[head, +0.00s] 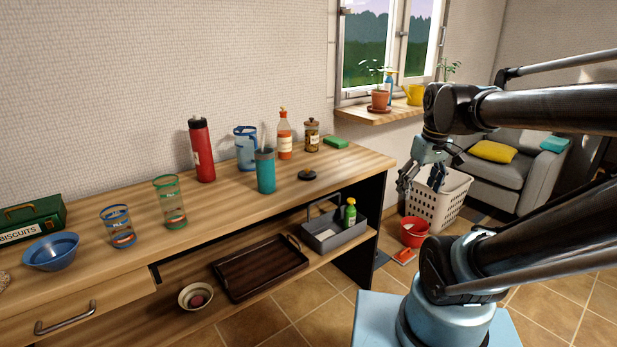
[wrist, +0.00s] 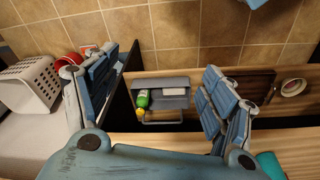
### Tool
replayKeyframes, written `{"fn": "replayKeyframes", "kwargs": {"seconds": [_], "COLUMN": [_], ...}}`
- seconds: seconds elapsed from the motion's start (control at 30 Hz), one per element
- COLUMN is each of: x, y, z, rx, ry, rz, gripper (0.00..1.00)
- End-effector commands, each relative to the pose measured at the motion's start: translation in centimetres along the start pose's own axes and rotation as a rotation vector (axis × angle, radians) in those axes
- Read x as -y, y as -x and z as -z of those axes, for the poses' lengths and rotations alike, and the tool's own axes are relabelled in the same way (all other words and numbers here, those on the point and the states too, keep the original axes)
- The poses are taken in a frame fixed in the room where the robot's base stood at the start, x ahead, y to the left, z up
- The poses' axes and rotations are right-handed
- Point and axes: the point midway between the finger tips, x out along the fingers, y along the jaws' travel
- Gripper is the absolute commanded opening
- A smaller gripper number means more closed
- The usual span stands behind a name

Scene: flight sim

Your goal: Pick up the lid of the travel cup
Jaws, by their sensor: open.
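The dark, round lid (head: 307,175) lies flat on the wooden counter in the head view, with a small raised part on top. The teal travel cup (head: 265,172) stands upright just left of it, with a grey rim. Part of a teal object, likely the cup, shows at the lower right of the wrist view (wrist: 270,166). My gripper (head: 421,182) is open and empty, to the right of the counter's end in the head view and well apart from the lid. Its spread fingers show in the wrist view (wrist: 157,88). I cannot see the lid there.
A grey caddy (head: 332,232) and dark tray (head: 260,267) sit on the lower shelf. Counter around the lid is clear.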

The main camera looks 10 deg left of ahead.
Motion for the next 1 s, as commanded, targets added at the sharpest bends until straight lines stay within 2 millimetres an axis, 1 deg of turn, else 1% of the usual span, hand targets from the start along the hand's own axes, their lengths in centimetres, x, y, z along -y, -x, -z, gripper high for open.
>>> {"fn": "replayKeyframes", "kwargs": {"seconds": [0.03,0.17,0.3,0.37,0.4,0.57,0.6,0.7,0.8,0.9,1.0], "x": [0.4,1.6,3.5,4.5,5.2,8.6,9.6,12.3,14.8,17.0,18.5], "y": [1.1,3.1,5.0,5.6,6.0,7.2,7.4,7.8,8.0,8.1,8.1], "z": [2.0,6.5,11.5,13.6,15.0,20.5,21.9,25.0,27.6,29.5,30.7], "rx": [0.003,0.01,0.015,0.017,0.018,0.02,0.02,0.02,0.019,0.017,0.016], "ry": [0.071,0.249,0.441,0.524,0.579,0.797,0.851,0.986,1.103,1.195,1.259], "rz": [0.01,0.037,0.066,0.078,0.086,0.12,0.128,0.15,0.168,0.183,0.194], "gripper": [0.76,0.76,0.76,0.76,0.76,0.76,0.76,0.76,0.76,0.76,0.76]}}
